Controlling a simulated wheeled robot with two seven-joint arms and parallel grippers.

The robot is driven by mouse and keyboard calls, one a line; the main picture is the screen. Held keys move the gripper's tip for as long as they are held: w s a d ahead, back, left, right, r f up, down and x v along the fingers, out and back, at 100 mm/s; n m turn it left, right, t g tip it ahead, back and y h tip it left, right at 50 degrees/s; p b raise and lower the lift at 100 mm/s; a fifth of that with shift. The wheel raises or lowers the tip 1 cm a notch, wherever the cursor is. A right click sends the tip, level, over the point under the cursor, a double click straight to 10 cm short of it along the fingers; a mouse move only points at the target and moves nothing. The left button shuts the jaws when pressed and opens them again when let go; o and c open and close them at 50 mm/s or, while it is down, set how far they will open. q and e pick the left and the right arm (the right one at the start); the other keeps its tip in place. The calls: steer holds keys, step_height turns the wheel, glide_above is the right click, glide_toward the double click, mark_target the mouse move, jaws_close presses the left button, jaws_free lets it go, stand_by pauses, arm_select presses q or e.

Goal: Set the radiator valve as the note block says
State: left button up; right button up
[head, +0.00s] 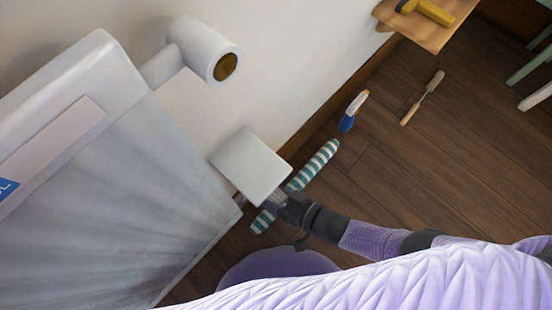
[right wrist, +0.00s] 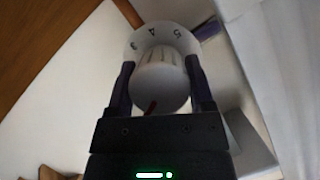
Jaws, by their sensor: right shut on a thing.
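The radiator valve's round pale knob (right wrist: 160,85) shows in the right wrist view, with a white collar (right wrist: 135,45) behind it bearing the numerals 3, 4 and 5. A short red mark (right wrist: 152,107) is on the knob's lower part, on the side away from these numerals. My right gripper (right wrist: 160,66) is shut on the knob, one finger on each side. In the head view my right gripper (head: 277,200) is beside the lower edge of a white block (head: 250,167), and the knob is hidden. No readable note shows. My left gripper is out of view.
The white radiator (head: 120,190) fills the left, with a partly cut-off blue label (head: 7,188). A white cylinder with a brown end (head: 208,52) juts out above. A striped roll (head: 315,163), a blue-and-white bottle (head: 353,110) and a brush-like tool (head: 422,98) lie on the floor.

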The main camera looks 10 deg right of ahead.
steer(key=shift+m+y, duration=0.6)
steer(key=shift+m, duration=0.1)
steer(key=shift+s+g, duration=0.1)
steer(key=shift+g, duration=0.2)
steer(key=o, duration=1.2)
steer(key=shift+o, duration=0.2)
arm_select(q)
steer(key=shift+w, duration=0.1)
arm_select(e)
steer(key=shift+s+d+r, duration=0.1)
steer(key=shift+d+r, duration=0.05)
steer(key=shift+d, duration=0.05)
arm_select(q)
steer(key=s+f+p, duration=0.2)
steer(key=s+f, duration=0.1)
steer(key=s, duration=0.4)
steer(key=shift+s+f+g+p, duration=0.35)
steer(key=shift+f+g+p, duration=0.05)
arm_select(e)
steer(key=v, duration=0.9)
steer(key=shift+s+d, duration=0.2)
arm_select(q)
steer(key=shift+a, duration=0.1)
